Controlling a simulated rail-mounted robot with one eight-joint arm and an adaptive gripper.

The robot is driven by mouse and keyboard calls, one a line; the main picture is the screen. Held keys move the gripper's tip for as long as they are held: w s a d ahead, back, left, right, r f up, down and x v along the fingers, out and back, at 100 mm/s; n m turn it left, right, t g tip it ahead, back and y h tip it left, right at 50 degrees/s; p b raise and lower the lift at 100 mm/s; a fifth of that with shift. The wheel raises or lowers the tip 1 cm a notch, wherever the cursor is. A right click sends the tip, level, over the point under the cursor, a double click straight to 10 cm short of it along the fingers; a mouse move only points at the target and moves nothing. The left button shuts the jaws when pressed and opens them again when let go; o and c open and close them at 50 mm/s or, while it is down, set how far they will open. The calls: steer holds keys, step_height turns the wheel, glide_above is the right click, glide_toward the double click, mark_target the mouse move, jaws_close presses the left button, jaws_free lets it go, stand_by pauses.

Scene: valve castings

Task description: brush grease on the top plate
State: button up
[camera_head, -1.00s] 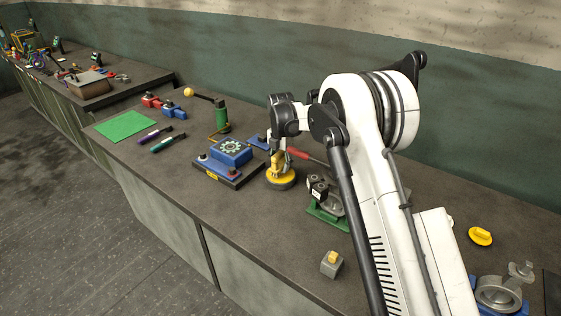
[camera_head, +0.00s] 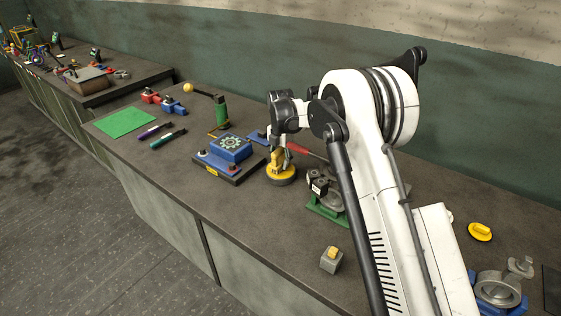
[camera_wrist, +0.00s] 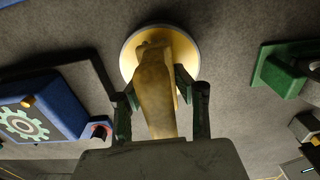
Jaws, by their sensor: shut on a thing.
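My gripper (camera_wrist: 160,98) points down, its two dark fingers shut on a yellow-brown tapered piece (camera_wrist: 157,92), which looks like the brush. The piece stands over a round pale-rimmed dish with yellow inside (camera_wrist: 127,58), seemingly the grease tin. In the head view my gripper (camera_head: 278,158) is over this round yellow tin (camera_head: 281,179). The lower end of the brush is hidden, so I cannot tell whether it touches the grease. A blue block (camera_head: 230,149) with a pale gear-patterned top plate (camera_head: 229,142) sits left of the tin. The plate also shows at left in the wrist view (camera_wrist: 22,125).
A red-handled tool (camera_head: 304,151) lies just behind my gripper. A green-based fixture (camera_head: 326,214) stands close at right. A small grey block with a yellow top (camera_head: 331,262) is nearer the front edge. A green mat (camera_head: 125,123) lies at far left.

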mark_target(281, 148)
steer(key=shift+f+b, duration=0.5)
steer(key=shift+b, duration=0.15)
stand_by(2.3)
steer(key=shift+r+p, duration=0.85)
steer(key=shift+r, duration=2.65)
